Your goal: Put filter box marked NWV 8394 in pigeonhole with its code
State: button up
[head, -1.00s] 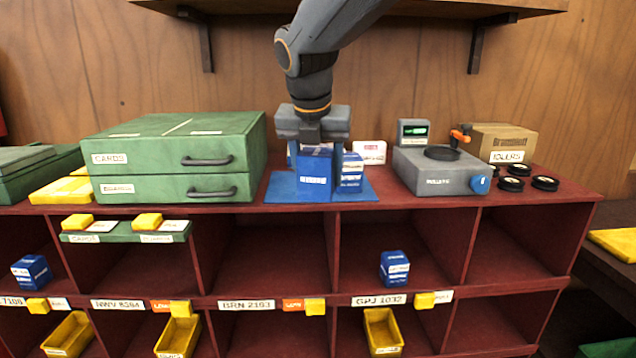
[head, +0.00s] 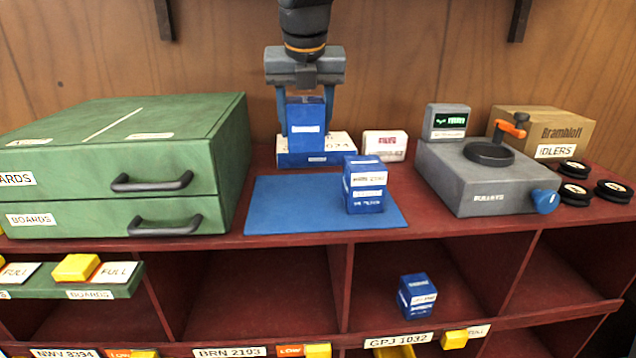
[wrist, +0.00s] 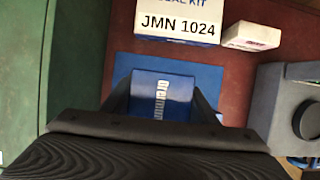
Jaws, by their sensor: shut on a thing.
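My gripper (head: 304,128) is shut on a blue filter box (head: 306,112). It holds the box upright above the back of the blue mat (head: 290,205), in front of a white and blue kit box. The held box also shows between the fingers in the wrist view (wrist: 160,92); I cannot read its code. A second blue box (head: 365,190) stands on the mat, its code too small to read. The label NWV 8394 (head: 65,354) is on the shelf rail at the lower left, partly cut off. Most of the pigeonhole around it is out of view.
A green drawer cabinet (head: 120,165) stands left and a grey device (head: 480,180) right. The kit box reads JMN 1024 in the wrist view (wrist: 178,24). A blue box (head: 417,296) sits in the pigeonhole above label GPJ 1032 (head: 398,341). The pigeonhole above BRN 2193 (head: 230,352) looks empty.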

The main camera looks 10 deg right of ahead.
jog(key=shift+w+f, duration=0.25)
notch_tip(320, 180, down, 9)
jog(key=shift+f+p, duration=0.2)
jog(key=shift+p, duration=0.9)
jog(key=shift+f, duration=0.1)
jog(key=o, duration=1.3)
